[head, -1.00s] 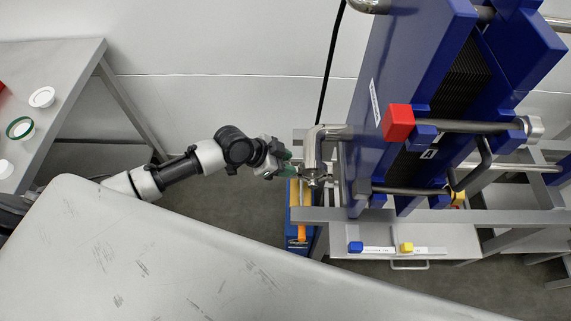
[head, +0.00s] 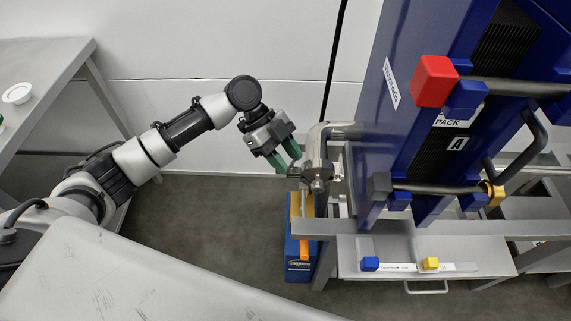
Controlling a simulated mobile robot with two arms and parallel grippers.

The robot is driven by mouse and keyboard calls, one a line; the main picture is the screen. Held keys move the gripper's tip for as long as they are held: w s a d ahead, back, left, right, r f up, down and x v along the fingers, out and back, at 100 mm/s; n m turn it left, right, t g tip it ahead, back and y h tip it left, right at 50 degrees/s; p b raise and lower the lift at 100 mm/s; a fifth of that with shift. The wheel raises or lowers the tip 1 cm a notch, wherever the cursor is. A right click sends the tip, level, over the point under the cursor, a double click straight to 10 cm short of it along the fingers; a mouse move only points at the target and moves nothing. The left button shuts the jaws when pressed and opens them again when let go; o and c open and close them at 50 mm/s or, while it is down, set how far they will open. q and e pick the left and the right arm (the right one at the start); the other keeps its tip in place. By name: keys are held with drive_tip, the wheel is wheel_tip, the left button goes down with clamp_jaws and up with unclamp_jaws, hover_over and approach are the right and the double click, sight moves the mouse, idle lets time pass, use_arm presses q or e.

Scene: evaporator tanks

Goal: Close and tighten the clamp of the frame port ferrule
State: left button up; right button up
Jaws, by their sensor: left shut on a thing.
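A bent steel pipe (head: 314,143) comes out of the left side of the blue plate frame (head: 409,110) and turns down. A steel clamp (head: 319,180) sits around the ferrule at its lower end. My left gripper (head: 288,163) has green fingers and reaches in from the upper left beside the clamp. Its jaws are shut on part of the clamp, at the clamp's left side. The exact grip point is small and partly hidden by the fingers. I cannot tell whether the clamp's halves meet. My right gripper is not in view.
A grey rail (head: 431,228) runs right of the clamp. A red block (head: 433,81) juts from the frame. A blue box (head: 300,257) stands under the pipe. A scratched grey surface (head: 150,275) fills the lower left.

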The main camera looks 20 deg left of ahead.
use_arm(q)
drive_tip(key=shift+w+d+m+g+y+b, duration=0.15)
drive_tip(key=shift+m+g+y+b, duration=0.45)
drive_tip(key=shift+m+g+b, duration=0.7)
drive_tip(key=shift+m+p, duration=0.35)
drive_tip(key=shift+m, duration=0.15)
drive_tip(key=o, duration=0.9)
drive_tip(key=shift+o, duration=0.2)
